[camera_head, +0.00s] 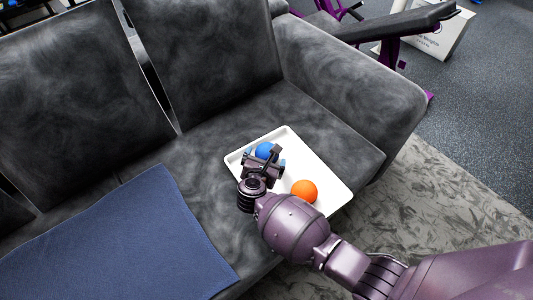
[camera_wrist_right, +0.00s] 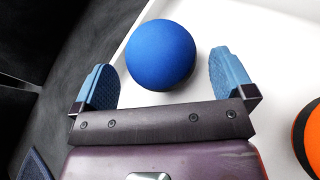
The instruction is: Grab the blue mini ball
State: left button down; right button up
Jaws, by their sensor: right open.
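The blue mini ball (camera_head: 265,150) lies in a white tray (camera_head: 327,180) on the dark sofa seat. It also shows in the right wrist view (camera_wrist_right: 160,54), just beyond and between the open fingers. My right gripper (camera_head: 265,157) is open and empty, close above the near side of the ball and partly covering it in the head view. In the right wrist view my right gripper (camera_wrist_right: 165,85) has its two blue finger pads spread wide on either side. Whether a pad touches the ball cannot be told. My left gripper is not in view.
An orange ball (camera_head: 304,191) lies in the same tray, right of my right gripper; its edge shows in the wrist view (camera_wrist_right: 311,138). A blue mat (camera_head: 120,240) lies on the left seat. The sofa's backrest (camera_head: 215,55) and right armrest (camera_head: 350,90) rise around the tray.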

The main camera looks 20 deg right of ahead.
jog(key=shift+x, duration=0.95)
jog(key=shift+w+f, duration=0.15)
jog(key=shift+c, duration=0.5)
jog(key=c, duration=0.7)
